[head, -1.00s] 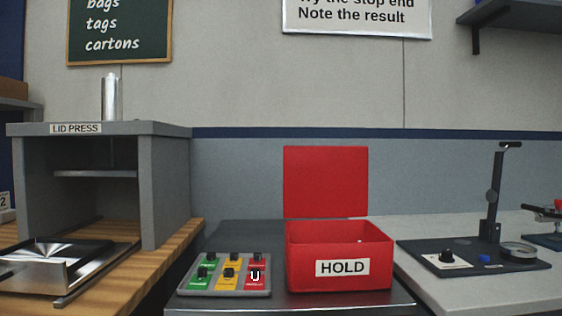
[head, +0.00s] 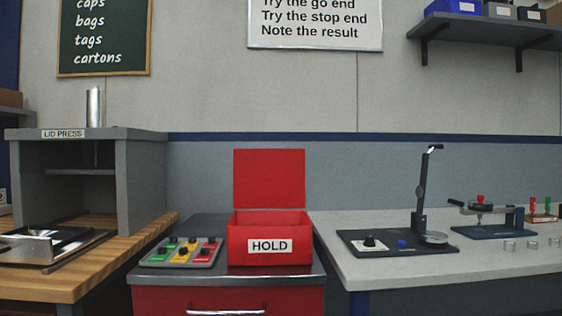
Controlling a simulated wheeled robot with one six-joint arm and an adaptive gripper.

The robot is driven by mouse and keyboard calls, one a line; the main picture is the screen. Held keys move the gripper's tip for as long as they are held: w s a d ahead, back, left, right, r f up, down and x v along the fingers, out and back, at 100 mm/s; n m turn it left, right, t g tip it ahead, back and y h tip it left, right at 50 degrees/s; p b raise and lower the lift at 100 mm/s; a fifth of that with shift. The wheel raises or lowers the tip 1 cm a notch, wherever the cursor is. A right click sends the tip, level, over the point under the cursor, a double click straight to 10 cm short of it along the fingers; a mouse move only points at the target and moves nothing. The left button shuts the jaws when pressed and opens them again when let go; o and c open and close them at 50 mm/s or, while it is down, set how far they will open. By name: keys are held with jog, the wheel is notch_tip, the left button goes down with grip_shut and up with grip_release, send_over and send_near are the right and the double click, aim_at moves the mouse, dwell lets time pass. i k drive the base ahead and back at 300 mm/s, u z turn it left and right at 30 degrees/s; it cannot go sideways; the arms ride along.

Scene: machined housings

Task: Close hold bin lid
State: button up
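The red hold bin (head: 270,257) stands on a dark-topped red cabinet in the head view, with a white HOLD label on its front. Its red lid (head: 269,178) stands upright at the back, so the bin is open at the top. The inside of the bin is mostly hidden by its front wall. My gripper is not in view.
A tray of green, yellow and red controls (head: 182,252) sits left of the bin. The grey lid press (head: 140,185) stands on a wooden bench further left. A black stand (head: 397,243) and a blue clamp device (head: 490,230) sit on the light bench at right.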

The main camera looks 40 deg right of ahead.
aim_at(269, 178)
jog(key=k, duration=0.75)
jog(key=z, duration=1.4)
jog(key=i, duration=0.35)
